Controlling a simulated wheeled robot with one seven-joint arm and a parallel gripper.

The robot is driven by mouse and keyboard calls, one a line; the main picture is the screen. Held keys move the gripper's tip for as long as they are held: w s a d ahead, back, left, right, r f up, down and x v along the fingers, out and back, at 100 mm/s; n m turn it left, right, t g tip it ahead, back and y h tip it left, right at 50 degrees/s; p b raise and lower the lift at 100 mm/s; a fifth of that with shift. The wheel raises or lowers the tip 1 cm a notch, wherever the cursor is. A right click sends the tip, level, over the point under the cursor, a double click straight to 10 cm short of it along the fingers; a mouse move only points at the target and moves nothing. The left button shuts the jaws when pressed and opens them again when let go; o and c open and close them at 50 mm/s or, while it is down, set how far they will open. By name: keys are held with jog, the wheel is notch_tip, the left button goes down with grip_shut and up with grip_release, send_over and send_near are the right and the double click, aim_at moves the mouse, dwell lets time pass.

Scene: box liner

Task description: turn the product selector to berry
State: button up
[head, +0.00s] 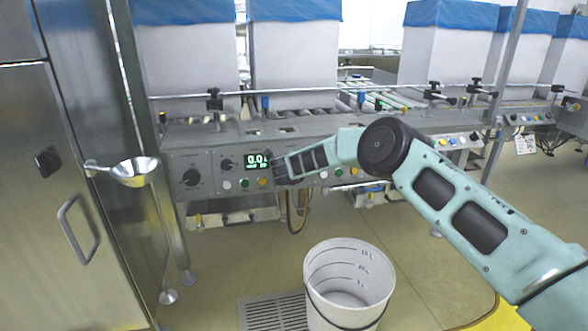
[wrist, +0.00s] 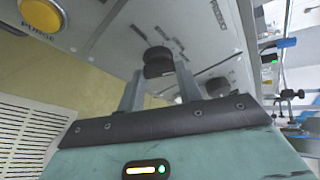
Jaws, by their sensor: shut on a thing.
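A black knob (wrist: 158,62) with several small dark labels around it stands on the grey control panel (wrist: 205,45) in the wrist view. I take it to be the product selector; the labels are too small and slanted to read, so I cannot tell where it points. My gripper (wrist: 158,82) has one finger on each side of this knob and is shut on it. In the head view my gripper (head: 281,170) is at the panel, just right of the green display (head: 257,160), and mostly hides the knob.
Other black knobs (head: 191,177) sit left of the display. Coloured push buttons (head: 244,183) line the panel's lower edge; a yellow one (wrist: 42,14) is close in the wrist view. A white bucket (head: 349,287) and a floor grate (head: 272,313) lie below. A steel funnel (head: 135,172) is at left.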

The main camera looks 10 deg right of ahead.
jog(key=shift+m, duration=0.5)
jog(key=shift+f, duration=0.1)
jog(key=o, duration=1)
jog(key=p+v, duration=0.1)
jog(key=v, duration=0.4)
jog(key=p+v, duration=0.1)
jog(key=v, duration=0.5)
jog(key=p+v, duration=0.2)
jog(key=v, duration=0.4)
jog(key=shift+d+r, duration=0.15)
jog(key=shift+r, duration=0.25)
